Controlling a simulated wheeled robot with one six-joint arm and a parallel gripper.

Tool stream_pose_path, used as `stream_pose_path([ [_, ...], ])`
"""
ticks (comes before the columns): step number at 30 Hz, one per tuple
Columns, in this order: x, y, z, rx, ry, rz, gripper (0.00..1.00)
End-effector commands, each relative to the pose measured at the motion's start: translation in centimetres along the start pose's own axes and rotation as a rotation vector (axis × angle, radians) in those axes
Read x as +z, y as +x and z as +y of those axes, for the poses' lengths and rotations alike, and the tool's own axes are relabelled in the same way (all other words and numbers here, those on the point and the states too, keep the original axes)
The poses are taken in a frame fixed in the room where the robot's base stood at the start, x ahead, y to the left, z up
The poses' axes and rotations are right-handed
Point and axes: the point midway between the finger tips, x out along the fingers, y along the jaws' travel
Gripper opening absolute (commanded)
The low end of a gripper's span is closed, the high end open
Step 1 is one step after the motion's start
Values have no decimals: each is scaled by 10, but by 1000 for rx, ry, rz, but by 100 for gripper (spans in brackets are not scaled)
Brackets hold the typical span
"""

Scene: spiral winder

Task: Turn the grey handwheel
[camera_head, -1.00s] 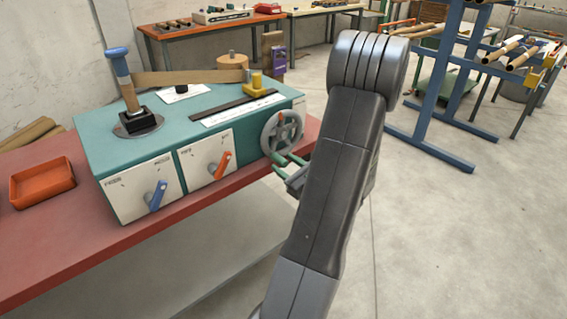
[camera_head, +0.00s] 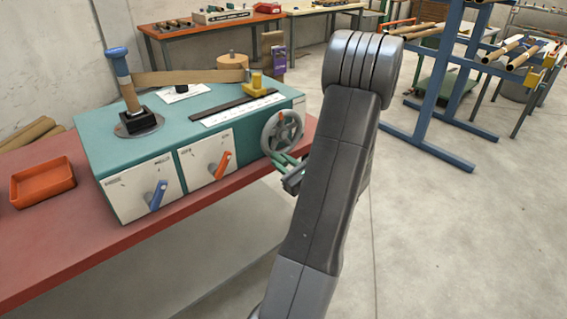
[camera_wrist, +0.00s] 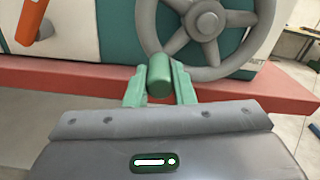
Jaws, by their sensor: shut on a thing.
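The grey handwheel (camera_head: 283,131) is on the right part of the front of the teal machine (camera_head: 110,131). It has spokes and a round hub, and shows large in the wrist view (camera_wrist: 205,22). A short green handle (camera_wrist: 160,77) stands out from the lower left of its rim. My gripper (camera_wrist: 160,85) has its green fingers on both sides of this handle and is shut on it. In the head view my gripper (camera_head: 287,164) is at the lower rim of the wheel, and my arm hides part of the view to its right.
A blue lever (camera_head: 157,194) and an orange lever (camera_head: 221,165) are on the white front panels. A red bench (camera_head: 60,245) bears the machine and an orange tray (camera_head: 42,182). A blue rack (camera_head: 432,95) stands to the right.

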Motion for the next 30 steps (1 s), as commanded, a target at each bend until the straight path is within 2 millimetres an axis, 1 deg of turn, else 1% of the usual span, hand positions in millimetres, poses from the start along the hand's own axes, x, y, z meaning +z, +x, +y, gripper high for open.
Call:
stream_pose_path([
  [5, 5, 0, 2, 1, 57, 0, 0],
  [11, 15, 0, 6, 1, 190, 1, 0],
  [21, 38, 0, 12, 0, 508, 1, 0],
  [30, 57, 0, 11, 1, 788, 1, 0],
])
